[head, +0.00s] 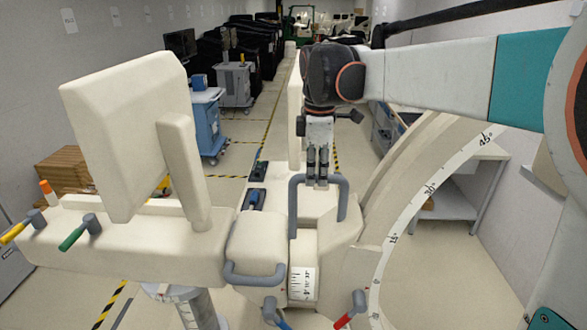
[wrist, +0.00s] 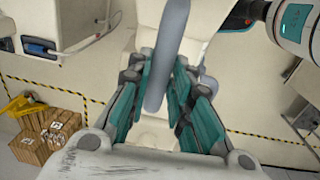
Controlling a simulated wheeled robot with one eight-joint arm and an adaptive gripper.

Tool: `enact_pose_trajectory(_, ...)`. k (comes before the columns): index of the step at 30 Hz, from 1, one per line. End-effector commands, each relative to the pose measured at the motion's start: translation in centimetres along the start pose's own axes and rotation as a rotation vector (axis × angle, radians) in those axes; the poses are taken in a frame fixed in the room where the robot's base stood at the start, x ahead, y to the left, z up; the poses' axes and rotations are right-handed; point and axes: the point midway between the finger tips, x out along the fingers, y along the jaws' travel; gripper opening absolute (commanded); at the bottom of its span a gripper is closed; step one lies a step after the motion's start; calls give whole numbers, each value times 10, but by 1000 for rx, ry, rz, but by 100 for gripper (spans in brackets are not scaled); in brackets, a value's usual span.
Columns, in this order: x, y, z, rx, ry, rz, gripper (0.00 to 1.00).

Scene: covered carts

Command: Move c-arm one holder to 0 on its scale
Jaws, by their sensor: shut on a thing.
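The C-arm (head: 385,190) is a large cream arc at the right in the head view. Its curved scale (head: 405,215) shows 15, 30 and 45. A cream holder block (head: 318,228) at the arc's left carries a grey-blue loop handle (head: 343,200). My gripper (head: 317,182) comes down from above and is shut on the top bar of this handle. In the wrist view the grey bar (wrist: 168,55) runs between the teal fingers (wrist: 150,100). A small white scale (head: 303,284) with black marks sits below the block; its reading is too small to tell.
A second cream block (head: 257,245) with a grey handle is just left. Red (head: 350,308) and blue-tipped levers stand below. A cream monitor-like panel (head: 130,130) rises at the left. Blue and grey carts (head: 206,120) stand behind; wooden boxes (wrist: 45,130) lie on the floor.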

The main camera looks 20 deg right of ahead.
Motion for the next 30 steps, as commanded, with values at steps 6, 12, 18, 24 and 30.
enact_pose_trajectory(6, 4, -10, 0, 1, 0, -22, 0)
enact_pose_trajectory(12, 4, -12, -1, 0, 1, -24, 39)
enact_pose_trajectory(18, 2, -11, -1, -1, 1, -24, 39)
enact_pose_trajectory(24, 2, -10, -1, -1, 1, -23, 39)
enact_pose_trajectory(30, 2, -10, -1, -1, 1, -21, 39)
